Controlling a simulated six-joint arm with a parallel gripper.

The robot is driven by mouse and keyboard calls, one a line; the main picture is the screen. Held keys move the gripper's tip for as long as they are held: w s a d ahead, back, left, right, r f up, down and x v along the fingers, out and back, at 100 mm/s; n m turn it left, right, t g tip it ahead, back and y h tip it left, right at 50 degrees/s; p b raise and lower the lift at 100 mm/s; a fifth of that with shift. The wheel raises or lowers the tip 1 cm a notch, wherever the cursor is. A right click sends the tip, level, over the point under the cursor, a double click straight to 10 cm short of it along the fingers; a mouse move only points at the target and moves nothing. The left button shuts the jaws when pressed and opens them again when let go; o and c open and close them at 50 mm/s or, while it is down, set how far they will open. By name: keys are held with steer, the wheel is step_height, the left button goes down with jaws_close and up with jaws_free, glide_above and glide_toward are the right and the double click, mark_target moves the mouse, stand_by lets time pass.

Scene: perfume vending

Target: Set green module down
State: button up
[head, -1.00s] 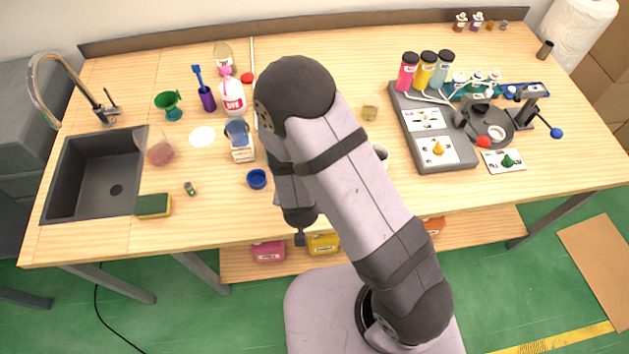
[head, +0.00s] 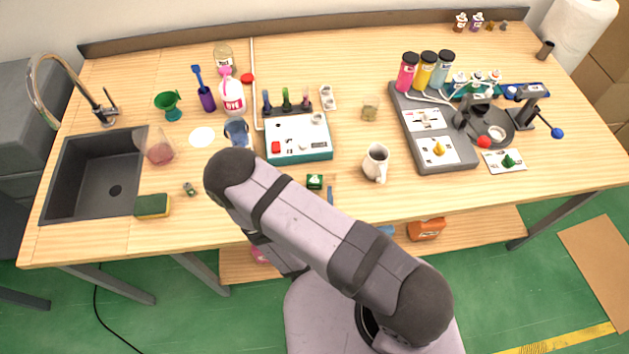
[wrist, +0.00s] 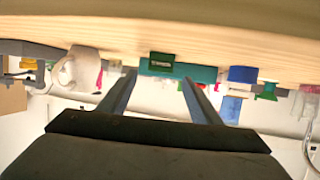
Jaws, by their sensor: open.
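The green module (head: 315,181), a small dark green block with a white mark on top, sits on the table near the front edge, in front of the white and teal box (head: 291,151). In the wrist view, which is upside down, the green module (wrist: 158,62) shows beyond and between the fingertips. My gripper (wrist: 158,76) is open, with a clear gap between its fingers and nothing held. In the head view my arm hides most of the gripper; one bluish finger shows just right of the module.
A white mug (head: 376,161) stands to the right of the module. A small green piece (head: 190,188) and a sponge (head: 153,206) lie left, beside the sink (head: 66,180). A grey dispensing station (head: 447,157) stands at right. The table between mug and teal box is clear.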

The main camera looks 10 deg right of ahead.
mark_target(315, 176)
steer(key=shift+b+x, duration=0.6)
steer(key=shift+x, duration=1.85)
steer(key=shift+c, duration=0.4)
steer(key=c, duration=1.2)
steer(key=shift+o, duration=0.2)
steer(key=shift+r, duration=0.25)
step_height(315, 176, up, 10)
steer(key=b, duration=0.1)
steer(key=shift+f, duration=0.2)
